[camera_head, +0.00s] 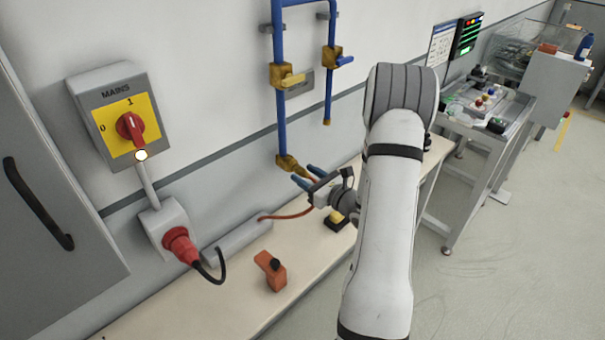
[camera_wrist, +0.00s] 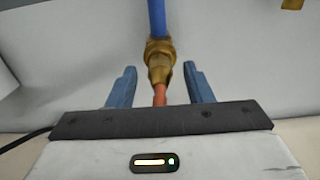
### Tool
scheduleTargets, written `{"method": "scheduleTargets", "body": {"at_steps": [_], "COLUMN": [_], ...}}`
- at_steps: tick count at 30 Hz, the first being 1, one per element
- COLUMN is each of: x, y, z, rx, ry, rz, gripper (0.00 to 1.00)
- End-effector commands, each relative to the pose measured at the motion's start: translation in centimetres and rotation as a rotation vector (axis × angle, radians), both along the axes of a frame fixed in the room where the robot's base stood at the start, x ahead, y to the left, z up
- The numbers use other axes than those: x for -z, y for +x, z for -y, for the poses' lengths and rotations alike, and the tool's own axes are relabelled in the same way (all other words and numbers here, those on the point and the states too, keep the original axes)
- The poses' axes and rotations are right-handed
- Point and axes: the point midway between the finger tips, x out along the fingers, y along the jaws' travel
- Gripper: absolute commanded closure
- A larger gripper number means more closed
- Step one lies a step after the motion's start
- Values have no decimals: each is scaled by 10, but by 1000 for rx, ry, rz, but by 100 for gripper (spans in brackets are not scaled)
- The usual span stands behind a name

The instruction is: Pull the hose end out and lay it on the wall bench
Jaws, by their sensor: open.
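The hose end is a brass fitting (camera_wrist: 161,72) on an orange hose (camera_wrist: 159,96). It sits in the brass coupling (camera_wrist: 157,50) at the foot of a blue wall pipe (camera_head: 280,115). My gripper (camera_head: 307,175) is open, with its blue fingers just at the fitting. In the wrist view, one finger of my gripper (camera_wrist: 161,80) stands on each side of the hose, with gaps visible. In the head view the orange hose (camera_head: 289,214) runs left from behind my gripper to a grey tube on the wall bench (camera_head: 200,312). The bench is a long pale shelf along the wall.
A red-orange block with a black knob (camera_head: 272,270) stands on the bench. A mains switch (camera_head: 128,125) and red plug (camera_head: 181,245) are at the left. A metal workstation (camera_head: 490,125) stands at the right.

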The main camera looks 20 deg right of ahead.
Motion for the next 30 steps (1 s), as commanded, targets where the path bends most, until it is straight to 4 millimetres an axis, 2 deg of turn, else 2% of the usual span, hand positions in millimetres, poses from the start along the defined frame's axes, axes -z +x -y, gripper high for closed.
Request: {"method": "scheduleTargets", "body": {"at_steps": [7, 30], "x": [0, 1], "y": [13, 13], "z": [-4, -4], "rx": [0, 1], "ry": [-1, -1], "rz": [1, 1], "gripper": [54, 54]}}
